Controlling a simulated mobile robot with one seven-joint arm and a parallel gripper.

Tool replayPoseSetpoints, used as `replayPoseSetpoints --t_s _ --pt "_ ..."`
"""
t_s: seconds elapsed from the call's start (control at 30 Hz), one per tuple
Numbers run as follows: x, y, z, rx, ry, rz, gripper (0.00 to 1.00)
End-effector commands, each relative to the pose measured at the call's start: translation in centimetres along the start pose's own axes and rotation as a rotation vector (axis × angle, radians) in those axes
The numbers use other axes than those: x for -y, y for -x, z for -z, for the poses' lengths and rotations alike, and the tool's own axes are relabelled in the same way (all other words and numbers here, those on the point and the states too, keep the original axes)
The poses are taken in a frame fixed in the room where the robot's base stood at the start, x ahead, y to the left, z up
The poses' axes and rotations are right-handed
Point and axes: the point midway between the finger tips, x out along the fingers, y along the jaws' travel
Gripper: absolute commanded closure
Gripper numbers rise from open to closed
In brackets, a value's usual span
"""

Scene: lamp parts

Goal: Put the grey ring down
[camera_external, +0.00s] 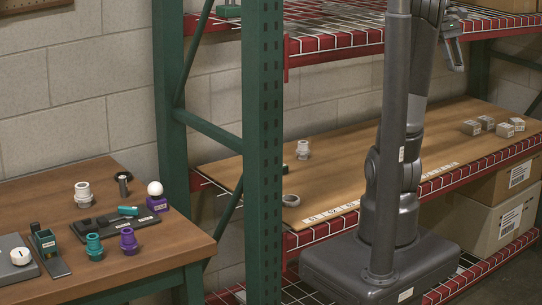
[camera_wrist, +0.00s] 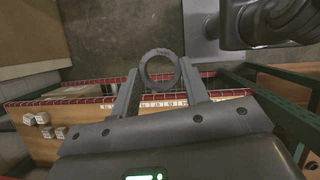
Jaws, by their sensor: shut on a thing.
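The grey ring (camera_wrist: 160,52) shows in the wrist view, held between the two fingertips of my gripper (camera_wrist: 159,72). The fingers are shut on its outer sides, and its open hole faces the camera. The ring is in the air, with the floor and the shelf edge behind it. In the external view my gripper (camera_external: 456,58) is at the top right, high above the lower shelf board. The ring is too small to make out there.
A wooden table (camera_external: 165,255) with lamp parts stands left. A green post (camera_external: 262,120) and upper shelf (camera_external: 330,40) are obstacles.

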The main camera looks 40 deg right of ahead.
Motion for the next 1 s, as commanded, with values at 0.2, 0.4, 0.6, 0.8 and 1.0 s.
replayPoseSetpoints --t_s 0.2,0.4,0.6,0.8,1.0 --pt "0.2 -3.7 2.8 0.005 -0.114 0.057 0.80" --pt "0.6 -7.3 6.0 0.007 -0.279 0.126 0.80" --pt "1.2 -11.2 10.9 0.011 -0.550 0.240 0.80" --pt "1.3 -14.1 17.0 0.010 -0.926 0.394 0.80" --pt "-0.2 -15.7 22.6 0.009 -1.350 0.569 0.80"
